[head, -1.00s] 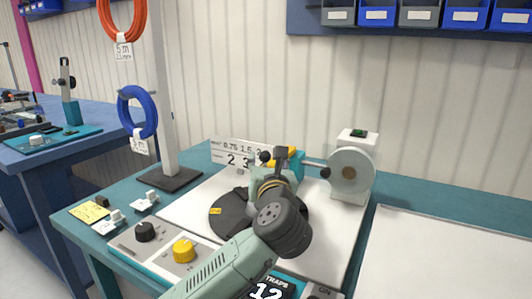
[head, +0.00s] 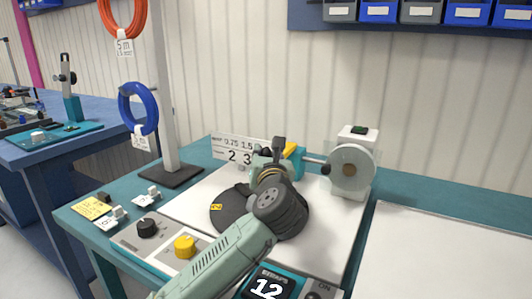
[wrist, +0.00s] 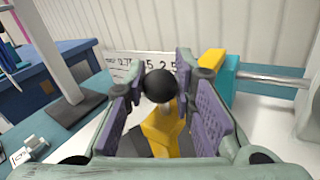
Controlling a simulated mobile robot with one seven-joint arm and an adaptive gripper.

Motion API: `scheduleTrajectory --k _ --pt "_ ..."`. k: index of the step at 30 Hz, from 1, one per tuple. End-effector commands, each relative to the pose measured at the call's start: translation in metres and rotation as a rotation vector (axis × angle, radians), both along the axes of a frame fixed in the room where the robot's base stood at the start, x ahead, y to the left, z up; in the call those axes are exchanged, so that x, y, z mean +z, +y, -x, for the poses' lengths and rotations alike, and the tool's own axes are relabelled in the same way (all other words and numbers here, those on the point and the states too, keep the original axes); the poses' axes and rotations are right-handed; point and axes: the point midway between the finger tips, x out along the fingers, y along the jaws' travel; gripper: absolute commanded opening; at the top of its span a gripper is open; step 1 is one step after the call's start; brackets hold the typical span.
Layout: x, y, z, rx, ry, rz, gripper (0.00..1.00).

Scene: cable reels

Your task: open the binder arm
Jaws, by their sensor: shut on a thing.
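The binder arm is yellow with a round black knob. In the wrist view the knob (wrist: 160,85) sits between my two purple finger pads, and the yellow arm (wrist: 165,132) runs down below it. My gripper (wrist: 162,98) is shut on the knob. In the head view my gripper (head: 266,160) is over the far part of the white board, and a bit of yellow (head: 293,148) shows behind it. My wrist and fingers hide most of the binder arm there. A teal block (wrist: 229,76) with a metal rod stands right of the knob.
A grey machine with a round disc (head: 348,170) stands close on the right. A number plate (head: 238,150) stands behind my gripper. A black turntable (head: 231,212) lies under my wrist. Dark and yellow knobs (head: 185,247) and a display reading 12 (head: 268,288) are at the front.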

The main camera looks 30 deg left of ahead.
Motion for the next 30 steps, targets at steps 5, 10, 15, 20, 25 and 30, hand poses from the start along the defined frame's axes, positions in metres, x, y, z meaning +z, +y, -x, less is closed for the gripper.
scheduleTrajectory --k 5,10,15,20,25,30 --pt "0.000 0.000 0.000 0.000 0.000 0.000 0.06" --pt "0.000 0.000 0.000 0.000 0.000 0.000 0.00" --pt "0.000 0.000 0.000 0.000 0.000 0.000 0.00" --pt "0.000 0.000 0.000 0.000 0.000 0.000 0.00" --pt "0.002 0.000 0.000 0.000 0.000 0.000 0.00" --pt "0.011 0.000 -0.002 -0.001 -0.002 -0.003 0.00"
